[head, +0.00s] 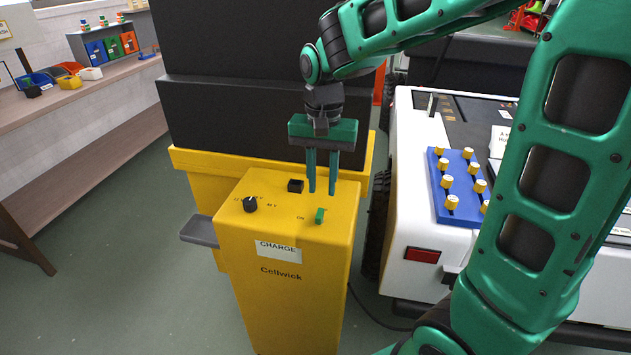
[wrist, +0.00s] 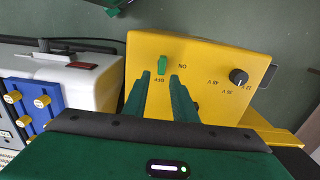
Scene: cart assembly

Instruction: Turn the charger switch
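The charger is a yellow box (head: 285,290) with "CHARGE" and "Cellwick" on its front. Its small green switch (head: 319,215) sits on the sloping top beside an "ON" mark. In the wrist view the green switch (wrist: 162,62) lies just beyond the fingertips, roughly in line with the gap between them. My gripper (head: 322,192) points down over the charger's top, behind the switch in the head view. Its two green fingers, also in the wrist view (wrist: 160,75), are apart with nothing between them. Whether a fingertip touches the charger I cannot tell.
A black knob (head: 250,204) and a black block (head: 295,185) are on the charger's top. A white cart (head: 408,240) with a blue rack of yellow-topped pegs (head: 442,204) stands close at right. A workbench (head: 100,95) is at left, with open floor between.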

